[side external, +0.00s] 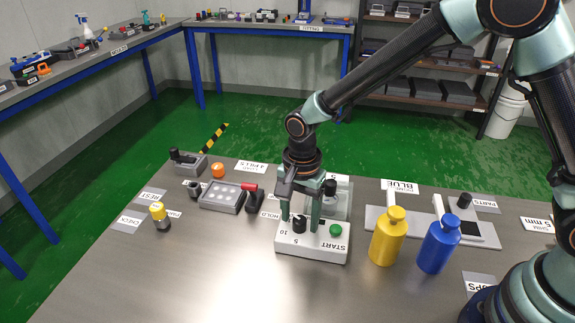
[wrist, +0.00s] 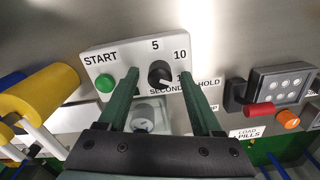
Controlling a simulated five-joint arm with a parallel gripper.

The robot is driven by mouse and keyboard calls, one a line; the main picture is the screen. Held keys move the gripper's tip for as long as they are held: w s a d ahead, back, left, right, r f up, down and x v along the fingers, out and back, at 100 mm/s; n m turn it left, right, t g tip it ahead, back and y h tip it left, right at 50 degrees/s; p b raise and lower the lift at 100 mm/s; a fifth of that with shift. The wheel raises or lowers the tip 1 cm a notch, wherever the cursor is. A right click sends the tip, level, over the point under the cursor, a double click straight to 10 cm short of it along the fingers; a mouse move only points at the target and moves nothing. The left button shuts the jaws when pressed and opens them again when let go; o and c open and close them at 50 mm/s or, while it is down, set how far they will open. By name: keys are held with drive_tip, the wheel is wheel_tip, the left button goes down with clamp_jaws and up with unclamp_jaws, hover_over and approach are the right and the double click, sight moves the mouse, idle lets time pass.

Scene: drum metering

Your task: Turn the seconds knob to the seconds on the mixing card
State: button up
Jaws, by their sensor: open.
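The white control box (side external: 312,250) has a green START button (side external: 336,230) and a black seconds knob (side external: 299,224). In the wrist view the knob (wrist: 160,73) shows the marks 5 and 10 around it, with a third number partly covered by a finger. A pale mark on the knob seems to point toward that covered side. My gripper (side external: 300,222) is open and points down over the box. In the wrist view its green fingers (wrist: 160,74) stand on either side of the knob, with gaps. I cannot make out which card is the mixing card.
A yellow bottle (side external: 387,238) and a blue bottle (side external: 438,245) stand right of the box. A pill tray (side external: 222,197), a red-ended tool (side external: 252,195) and a yellow-capped vial (side external: 159,217) are to the left. Cards include BLUE (side external: 400,186).

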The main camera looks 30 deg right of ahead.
drive_tip(key=shift+f, duration=0.2)
clamp_jaws()
